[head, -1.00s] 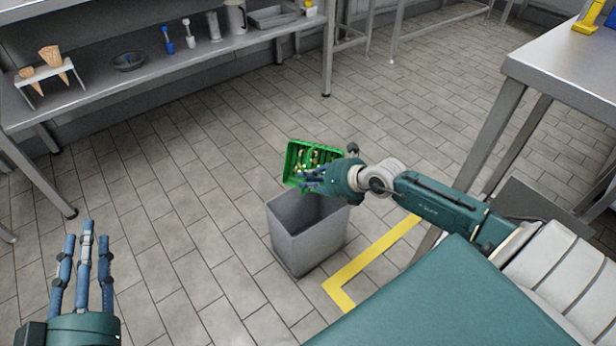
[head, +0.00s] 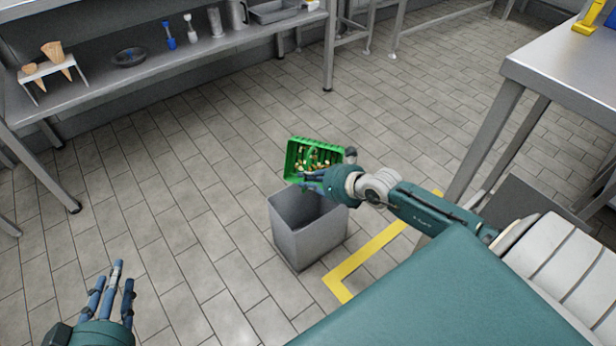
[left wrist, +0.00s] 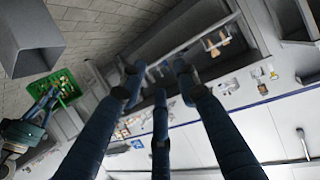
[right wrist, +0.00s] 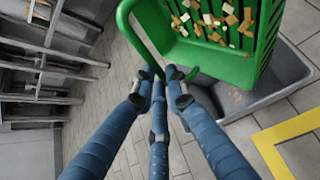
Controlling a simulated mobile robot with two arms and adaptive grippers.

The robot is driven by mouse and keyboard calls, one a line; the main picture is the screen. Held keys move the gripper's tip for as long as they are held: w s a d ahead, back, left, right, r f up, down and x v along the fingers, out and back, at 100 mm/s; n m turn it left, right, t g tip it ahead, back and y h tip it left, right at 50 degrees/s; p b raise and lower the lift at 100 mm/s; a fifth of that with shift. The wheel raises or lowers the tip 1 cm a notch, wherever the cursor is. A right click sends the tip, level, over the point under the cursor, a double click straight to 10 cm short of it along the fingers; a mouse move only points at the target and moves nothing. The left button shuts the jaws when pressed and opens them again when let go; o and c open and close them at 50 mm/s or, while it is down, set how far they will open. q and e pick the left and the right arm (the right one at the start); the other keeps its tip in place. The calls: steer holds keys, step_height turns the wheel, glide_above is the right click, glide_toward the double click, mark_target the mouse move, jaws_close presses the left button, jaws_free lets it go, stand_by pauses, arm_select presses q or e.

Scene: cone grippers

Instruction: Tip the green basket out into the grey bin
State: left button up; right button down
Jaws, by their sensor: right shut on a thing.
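The green basket (head: 293,163) holds many small tan and cream pieces. It is tilted and held above the far rim of the grey bin (head: 310,235), which stands upright on the floor. My right gripper (head: 311,181) is shut on the basket's handle; the right wrist view shows the fingers (right wrist: 158,78) closed at the green handle, the basket (right wrist: 225,65) with its pieces and the bin (right wrist: 285,85) below. I cannot tell clearly whether pieces lie in the bin. My left gripper (head: 112,275) is open and empty, fingers spread, far left of the bin.
Yellow floor tape (head: 370,260) runs right of the bin. A steel shelf (head: 180,65) at the back carries a cone stand (head: 50,68), a dark bowl (head: 128,57) and utensils. A steel table (head: 570,70) stands at right. The floor left of the bin is clear.

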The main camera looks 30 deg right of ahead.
arm_select(q)
steer(key=s+a+f+g+y+p, duration=0.1)
steer(key=s+a+f+g, duration=0.1)
steer(key=s+f+g, duration=0.2)
steer(key=shift+s+f, duration=0.55)
steer(key=shift+f, duration=0.6)
arm_select(e)
steer(key=shift+s+a+f+n+t+h, duration=0.45)
steer(key=shift+a+f+n+t+h, duration=0.05)
steer(key=shift+a+f+h, duration=0.1)
steer(key=shift+r, duration=0.1)
